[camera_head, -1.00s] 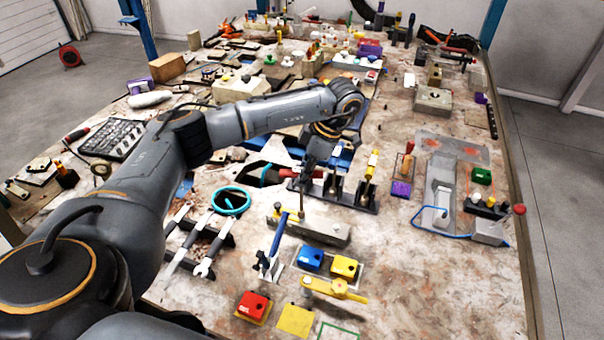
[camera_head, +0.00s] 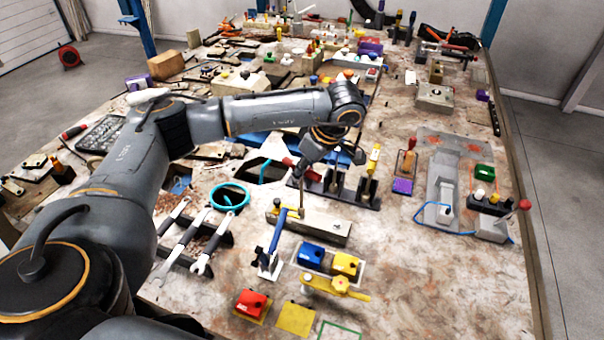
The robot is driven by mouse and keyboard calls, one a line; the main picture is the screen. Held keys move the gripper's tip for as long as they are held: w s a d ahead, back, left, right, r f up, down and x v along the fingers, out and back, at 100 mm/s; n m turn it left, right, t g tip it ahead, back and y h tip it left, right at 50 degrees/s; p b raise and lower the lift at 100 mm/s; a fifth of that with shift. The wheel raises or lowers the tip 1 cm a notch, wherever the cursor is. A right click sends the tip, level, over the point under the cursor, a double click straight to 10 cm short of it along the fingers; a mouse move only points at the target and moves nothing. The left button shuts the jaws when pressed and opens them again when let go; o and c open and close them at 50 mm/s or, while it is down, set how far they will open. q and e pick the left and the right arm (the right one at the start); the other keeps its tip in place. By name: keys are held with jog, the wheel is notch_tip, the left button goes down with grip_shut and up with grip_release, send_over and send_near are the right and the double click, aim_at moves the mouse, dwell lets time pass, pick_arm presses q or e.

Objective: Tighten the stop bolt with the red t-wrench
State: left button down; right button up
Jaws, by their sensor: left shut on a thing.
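My left gripper (camera_head: 303,174) reaches over the bench from the left and is shut on the red t-wrench (camera_head: 288,161). A red end of its handle shows to the left of the gripper. The wrench's shaft (camera_head: 301,198) points down to the top of a grey block (camera_head: 325,230), where the stop bolt would be. The bolt itself is too small and covered to make out, so I cannot tell how the wrench sits on it. My right gripper is not in view.
A blue-handled clamp (camera_head: 270,250) stands just in front of the block. Blue (camera_head: 311,256) and yellow (camera_head: 345,264) boxes sit nearby. Open-ended wrenches (camera_head: 205,252) lie on the left, near a teal ring (camera_head: 230,196). Black stands (camera_head: 345,192) are behind the block. The front right bench is clear.

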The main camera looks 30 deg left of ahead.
pick_arm(q)
jog(key=shift+m, duration=0.3)
